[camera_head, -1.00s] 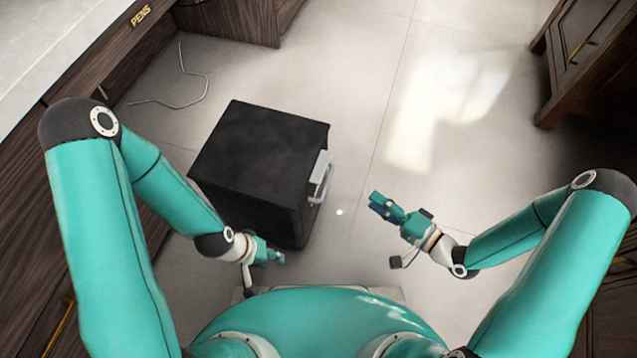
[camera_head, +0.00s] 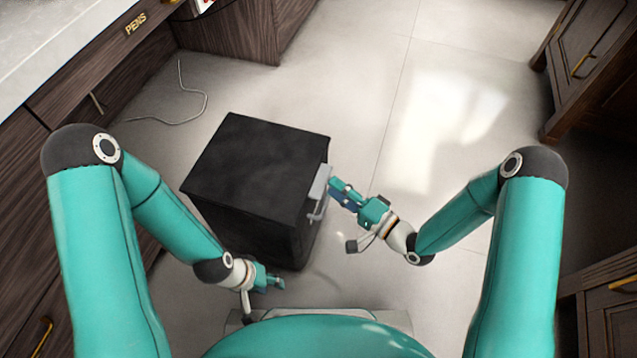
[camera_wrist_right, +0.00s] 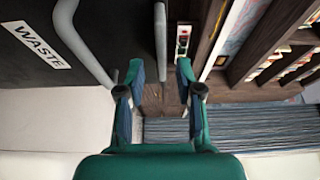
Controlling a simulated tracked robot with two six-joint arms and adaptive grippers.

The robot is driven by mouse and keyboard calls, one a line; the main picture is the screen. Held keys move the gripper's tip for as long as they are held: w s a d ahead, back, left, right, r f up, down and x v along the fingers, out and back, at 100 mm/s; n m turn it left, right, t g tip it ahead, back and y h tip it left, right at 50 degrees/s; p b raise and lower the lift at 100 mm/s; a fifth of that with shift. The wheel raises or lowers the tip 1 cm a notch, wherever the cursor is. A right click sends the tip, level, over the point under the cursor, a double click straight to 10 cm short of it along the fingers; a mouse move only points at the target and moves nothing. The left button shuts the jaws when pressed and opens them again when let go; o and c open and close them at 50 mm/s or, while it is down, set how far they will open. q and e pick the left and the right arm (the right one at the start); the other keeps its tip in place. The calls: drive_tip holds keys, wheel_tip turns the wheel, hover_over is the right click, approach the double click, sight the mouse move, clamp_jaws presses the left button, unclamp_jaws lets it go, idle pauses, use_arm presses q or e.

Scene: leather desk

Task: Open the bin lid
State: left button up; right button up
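The bin (camera_head: 255,165) is a black box on the floor, left of centre in the head view, and its flat top looks closed. A grey handle (camera_head: 319,190) sticks out at its right side. The wrist view shows the bin's dark face with a WASTE label (camera_wrist_right: 35,43) and a curved grey handle bar (camera_wrist_right: 82,40). My right gripper (camera_head: 341,193) is at the handle; its fingers (camera_wrist_right: 158,72) are apart, with a straight grey bar (camera_wrist_right: 160,35) between them in the picture. Contact cannot be told. My left gripper (camera_head: 275,280) is low, near the bin's front; its opening is unclear.
A wooden desk with a PENS drawer (camera_head: 136,24) runs along the left. A white cable (camera_head: 190,115) lies on the floor behind the bin. Dark wooden cabinets (camera_head: 585,60) stand at the right. The tiled floor (camera_head: 440,110) between is clear.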

sight(327, 181)
drive_tip(key=shift+x, duration=1.75)
clamp_jaws()
